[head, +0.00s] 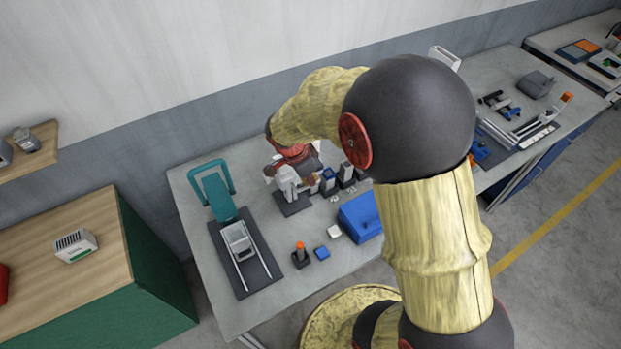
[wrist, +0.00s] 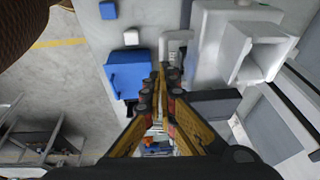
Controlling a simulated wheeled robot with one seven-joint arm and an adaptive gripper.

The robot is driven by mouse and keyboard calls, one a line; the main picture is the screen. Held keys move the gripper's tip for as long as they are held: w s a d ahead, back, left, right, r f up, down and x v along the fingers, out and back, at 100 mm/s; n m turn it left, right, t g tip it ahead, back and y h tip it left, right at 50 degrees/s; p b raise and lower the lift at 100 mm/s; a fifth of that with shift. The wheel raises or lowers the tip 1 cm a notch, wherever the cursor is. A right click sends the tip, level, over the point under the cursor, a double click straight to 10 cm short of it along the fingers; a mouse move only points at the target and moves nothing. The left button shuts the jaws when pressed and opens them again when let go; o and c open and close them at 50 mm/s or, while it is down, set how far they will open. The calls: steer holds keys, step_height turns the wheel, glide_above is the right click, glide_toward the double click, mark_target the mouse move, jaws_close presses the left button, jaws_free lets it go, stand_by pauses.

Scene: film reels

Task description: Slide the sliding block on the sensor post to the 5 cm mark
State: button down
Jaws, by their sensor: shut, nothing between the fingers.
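A white upright fixture (head: 287,178) on a dark base plate (head: 292,205) stands on the grey bench; it looks like the sensor post. Its sliding block and scale marks cannot be made out. My gripper (head: 311,181) is right beside it, largely hidden behind my arm in the head view. In the wrist view my gripper (wrist: 165,76) shows its yellow fingers converging, shut and empty. Pale fixture parts (wrist: 212,40) lie just right of the fingertips there. Whether the fingers touch them I cannot tell.
Right of the fixture are small dark-and-blue holders (head: 329,178) and a blue box (head: 360,216). To its left, a grey hopper (head: 238,240) sits on rails by a teal frame (head: 213,190). An orange-topped peg (head: 300,252) and blue cube (head: 321,253) are near the front.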

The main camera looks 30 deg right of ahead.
step_height(320, 180, down, 11)
steer(key=b, duration=1.1)
steer(key=shift+s+r+b, duration=0.2)
steer(key=shift+b, duration=0.15)
